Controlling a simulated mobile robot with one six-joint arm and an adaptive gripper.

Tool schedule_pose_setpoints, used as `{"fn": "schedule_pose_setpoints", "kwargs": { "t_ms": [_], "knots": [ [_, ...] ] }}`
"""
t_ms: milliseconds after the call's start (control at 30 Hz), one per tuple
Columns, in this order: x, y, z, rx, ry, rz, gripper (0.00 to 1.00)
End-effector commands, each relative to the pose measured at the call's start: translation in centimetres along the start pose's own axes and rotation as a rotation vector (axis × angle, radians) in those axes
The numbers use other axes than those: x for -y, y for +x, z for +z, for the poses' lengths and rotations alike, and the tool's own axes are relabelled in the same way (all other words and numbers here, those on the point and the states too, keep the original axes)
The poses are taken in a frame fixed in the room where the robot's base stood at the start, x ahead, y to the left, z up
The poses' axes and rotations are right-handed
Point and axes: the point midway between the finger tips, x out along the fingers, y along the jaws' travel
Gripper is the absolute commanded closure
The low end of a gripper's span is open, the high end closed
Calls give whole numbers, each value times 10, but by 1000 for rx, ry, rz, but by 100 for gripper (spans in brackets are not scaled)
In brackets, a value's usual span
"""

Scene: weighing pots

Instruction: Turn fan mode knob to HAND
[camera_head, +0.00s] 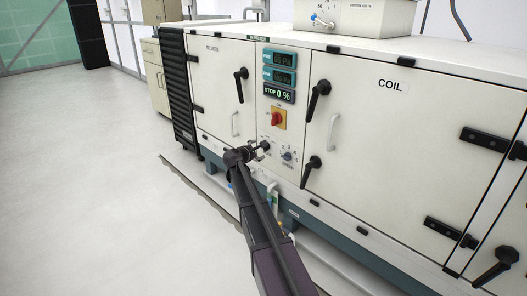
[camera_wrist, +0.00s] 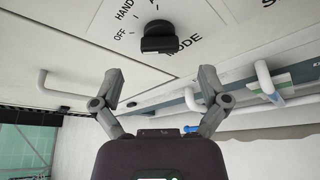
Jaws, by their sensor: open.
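The fan mode knob (camera_wrist: 160,38) is black, with a bar grip, and sits on the white panel at the top of the wrist view. Printed labels OFF, HAND and a cut-off word starting with A lie around it, and MODE is beside it. I cannot tell which label it points at. My gripper (camera_wrist: 161,74) is open and empty, its fingers spread apart below the knob in that view and not touching it. In the head view my gripper (camera_head: 262,150) is close to the control panel and appears to hide the mode knob.
A speed knob (camera_head: 287,155) is to the right of my gripper. A red rotary switch (camera_head: 277,118) on a yellow plate and lit displays (camera_head: 280,77) are above. Black door handles (camera_head: 316,100) stick out on the COIL door (camera_head: 390,125). The floor at left is clear.

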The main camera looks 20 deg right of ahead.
Motion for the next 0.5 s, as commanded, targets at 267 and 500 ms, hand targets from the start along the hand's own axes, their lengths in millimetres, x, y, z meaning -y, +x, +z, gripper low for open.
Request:
{"fn": "schedule_pose_setpoints", "kwargs": {
  "t_ms": [267,500],
  "knots": [
    [0,38,-1,1,0,0,6],
    [0,49,0,0,0,0,6]
  ]
}}
